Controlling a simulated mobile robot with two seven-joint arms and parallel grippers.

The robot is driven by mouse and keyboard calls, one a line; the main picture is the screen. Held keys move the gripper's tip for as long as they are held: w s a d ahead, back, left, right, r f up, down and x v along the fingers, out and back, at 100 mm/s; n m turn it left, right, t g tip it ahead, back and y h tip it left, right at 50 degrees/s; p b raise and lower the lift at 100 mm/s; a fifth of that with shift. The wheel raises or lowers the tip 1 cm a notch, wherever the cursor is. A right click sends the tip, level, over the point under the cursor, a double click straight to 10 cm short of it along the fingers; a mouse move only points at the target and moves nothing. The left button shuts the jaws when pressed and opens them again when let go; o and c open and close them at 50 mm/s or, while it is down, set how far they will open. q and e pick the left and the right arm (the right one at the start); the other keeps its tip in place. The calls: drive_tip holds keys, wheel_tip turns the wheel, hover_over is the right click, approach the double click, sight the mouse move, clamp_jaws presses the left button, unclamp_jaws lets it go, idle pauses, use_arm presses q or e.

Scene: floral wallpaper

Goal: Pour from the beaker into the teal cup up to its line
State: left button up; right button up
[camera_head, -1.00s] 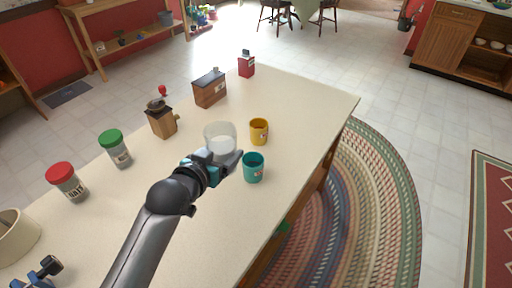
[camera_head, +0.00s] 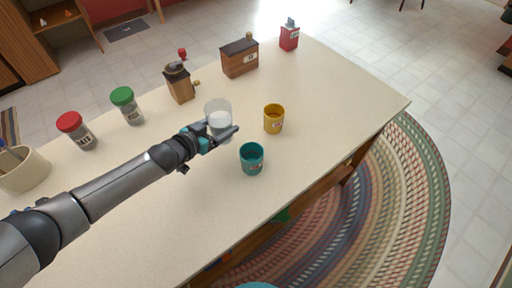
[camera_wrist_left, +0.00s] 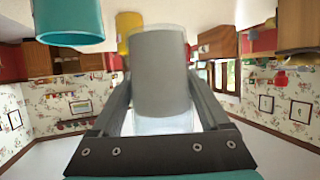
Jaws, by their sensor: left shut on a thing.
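The beaker (camera_head: 219,121) is clear glass with whitish contents low inside. It looks about upright and stands to the upper left of the teal cup in the head view. My left gripper (camera_head: 228,136) is shut on the beaker, which fills the space between the fingers in the left wrist view (camera_wrist_left: 162,75). The teal cup (camera_head: 251,160) stands upright on the table, apart from the beaker. It also shows at the upper left of the left wrist view (camera_wrist_left: 68,18). Its fill line cannot be made out. My right gripper is not in view.
A yellow cup (camera_head: 273,119) stands close to the right of the beaker. A grinder (camera_head: 179,84), wooden box (camera_head: 239,58), red box (camera_head: 289,37), green-lidded jar (camera_head: 126,105) and red-lidded jar (camera_head: 76,131) line the far side. The table (camera_head: 330,90) is clear right of the cups.

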use_arm(q)
drive_tip(key=shift+f+b, duration=0.6)
drive_tip(key=shift+f, duration=0.1)
drive_tip(key=shift+f+b, duration=0.35)
drive_tip(key=shift+f, duration=0.05)
wheel_tip(320, 180, down, 4)
drive_tip(key=b, duration=0.3)
drive_tip(key=shift+b, duration=0.4)
drive_tip(key=shift+r, duration=0.1)
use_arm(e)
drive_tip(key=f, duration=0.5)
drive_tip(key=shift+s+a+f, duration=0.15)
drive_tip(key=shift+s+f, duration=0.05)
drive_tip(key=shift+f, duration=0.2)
use_arm(q)
drive_tip(key=shift+d+f, duration=0.1)
drive_tip(key=shift+f, duration=0.15)
drive_tip(key=shift+s+d+r+m+y+p, duration=0.15)
drive_tip(key=shift+r+m+y+p, duration=0.2)
drive_tip(key=shift+p, duration=0.3)
drive_tip(key=shift+d+r+m+y+p, duration=0.15)
drive_tip(key=shift+m+y+p, duration=0.1)
drive_tip(key=shift+m+p, duration=0.1)
drive_tip(key=shift+s+d+r+m+t+y, duration=0.15)
drive_tip(key=shift+d+r+m+t+y, duration=0.2)
drive_tip(key=shift+m, duration=0.25)
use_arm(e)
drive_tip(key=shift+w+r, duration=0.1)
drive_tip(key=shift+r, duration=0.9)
